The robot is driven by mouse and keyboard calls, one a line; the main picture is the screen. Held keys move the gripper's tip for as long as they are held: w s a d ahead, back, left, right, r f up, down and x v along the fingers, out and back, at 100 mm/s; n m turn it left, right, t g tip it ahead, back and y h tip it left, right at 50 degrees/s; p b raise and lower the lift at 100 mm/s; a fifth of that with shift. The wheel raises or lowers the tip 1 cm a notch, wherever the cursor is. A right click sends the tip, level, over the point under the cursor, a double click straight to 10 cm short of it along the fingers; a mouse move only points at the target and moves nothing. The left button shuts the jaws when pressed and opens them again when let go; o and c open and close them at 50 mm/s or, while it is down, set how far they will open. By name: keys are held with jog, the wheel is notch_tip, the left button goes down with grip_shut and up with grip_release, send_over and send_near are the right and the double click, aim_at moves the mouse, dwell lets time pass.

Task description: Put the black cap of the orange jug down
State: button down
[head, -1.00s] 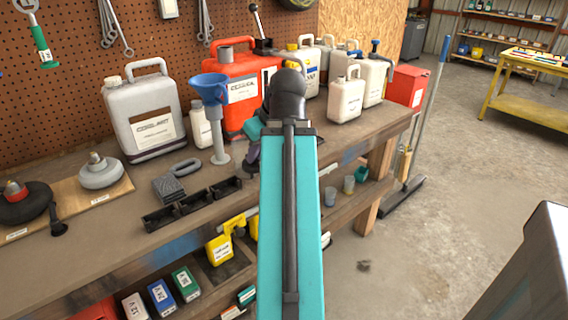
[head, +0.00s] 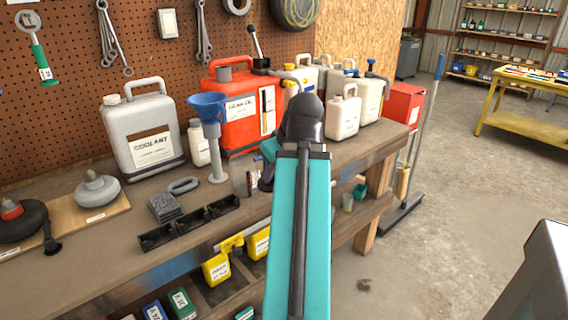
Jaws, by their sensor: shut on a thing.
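The orange jug (head: 222,107) stands upright at the back of the bench, against the pegboard. Its filler neck (head: 224,73) shows no black cap on it. My gripper (head: 251,184) is low over the bench, in front of the jug and right of the blue funnel. My own arm hides most of it, and only a small part shows at the arm's left edge. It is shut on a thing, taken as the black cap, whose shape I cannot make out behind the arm.
The blue funnel (head: 209,108) on its stand is close to my gripper's left. A grey coolant jug (head: 120,125), a small white bottle (head: 199,148) and black trays (head: 190,224) stand further left. Pale jugs (head: 342,118) and a red box (head: 403,103) stand right. Bare bench lies near the front edge (head: 130,230).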

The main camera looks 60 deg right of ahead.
jog(key=shift+w+d+r+p, duration=0.1)
jog(key=shift+w+d+p, duration=0.2)
jog(key=shift+d+p, duration=0.85)
jog(key=w+d+f+p, duration=0.1)
jog(key=w+d+p, duration=0.3)
jog(key=d+p, duration=0.7)
jog(key=shift+d+f+p, duration=0.15)
jog(key=shift+f+p, duration=0.15)
jog(key=shift+w, duration=0.1)
jog(key=shift+w+d+f+p, duration=0.1)
jog(key=shift+f+p, duration=0.1)
jog(key=shift+f, duration=0.4)
jog(key=shift+s+d+f+p, duration=0.15)
jog(key=shift+f+p, duration=0.1)
jog(key=shift+f, duration=0.35)
jog(key=shift+w+d+f+p, duration=0.1)
jog(key=shift+w+f+p, duration=0.1)
jog(key=shift+f, duration=0.4)
jog(key=shift+f, duration=0.15)
